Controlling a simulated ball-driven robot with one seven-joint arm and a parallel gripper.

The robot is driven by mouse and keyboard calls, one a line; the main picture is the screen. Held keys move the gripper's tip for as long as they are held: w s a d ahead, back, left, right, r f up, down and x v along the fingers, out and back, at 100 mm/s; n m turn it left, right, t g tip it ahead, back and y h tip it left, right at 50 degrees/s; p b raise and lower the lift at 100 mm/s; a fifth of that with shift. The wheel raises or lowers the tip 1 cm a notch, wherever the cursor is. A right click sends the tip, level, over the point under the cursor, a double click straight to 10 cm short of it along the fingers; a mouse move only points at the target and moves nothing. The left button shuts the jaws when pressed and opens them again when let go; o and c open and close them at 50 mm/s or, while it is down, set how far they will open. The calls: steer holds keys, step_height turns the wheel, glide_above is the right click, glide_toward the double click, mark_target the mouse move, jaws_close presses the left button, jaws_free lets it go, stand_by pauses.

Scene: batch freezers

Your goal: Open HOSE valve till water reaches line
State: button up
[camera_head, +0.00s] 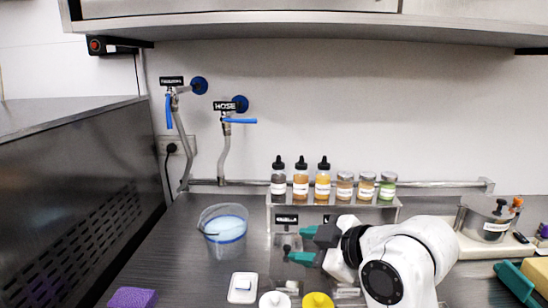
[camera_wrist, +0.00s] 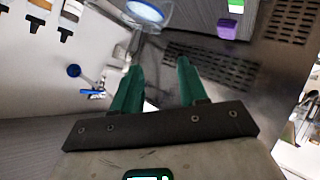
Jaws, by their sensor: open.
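The HOSE valve, with a blue lever (camera_head: 240,121), is on the back wall under a black HOSE label (camera_head: 224,106). Its lever lies level, pointing right, across the upright grey pipe. A clear pitcher (camera_head: 210,214) with pale blue liquid and a blue line stands on the counter below. I cannot tell how the liquid's level compares with the line. The pitcher also shows at the top of the wrist view (camera_wrist: 147,12). My gripper (camera_head: 303,245) has green fingers, open and empty, right of the pitcher and apart from the valve. It shows in the wrist view (camera_wrist: 158,66).
A second valve with a hanging blue lever (camera_head: 168,111) is left of HOSE. A rack of bottles and jars (camera_head: 322,182) stands behind my gripper. A white scale (camera_head: 243,288), a purple sponge (camera_head: 133,297) and lids lie in front. A metal machine (camera_head: 75,195) bounds the left.

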steer(key=s+d+f+m+g+h, duration=0.1)
steer(key=s+d+f+m, duration=0.2)
steer(key=s+f, duration=0.35)
steer(key=s+d+f+m+g+h, duration=0.1)
steer(key=s+d+f+m+h, duration=0.2)
steer(key=f, duration=0.6)
steer(key=s+d+f+m+g, duration=0.1)
steer(key=s+d+f+m, duration=0.3)
steer(key=f, duration=0.3)
steer(key=s+d+f+m+g+h, duration=0.1)
steer(key=s+d+f+m, duration=0.1)
steer(key=s, duration=0.6)
steer(key=s+d+f+m+g+h, duration=0.2)
steer(key=s+d+f, duration=0.3)
steer(key=s, duration=0.3)
steer(key=s+d+f+m+g+h, duration=0.1)
steer(key=s+d+f, duration=0.3)
steer(key=s, duration=0.4)
steer(key=shift+d+m+g+h, duration=0.15)
steer(key=shift+m+g+h, duration=0.15)
steer(key=shift+m+g, duration=0.2)
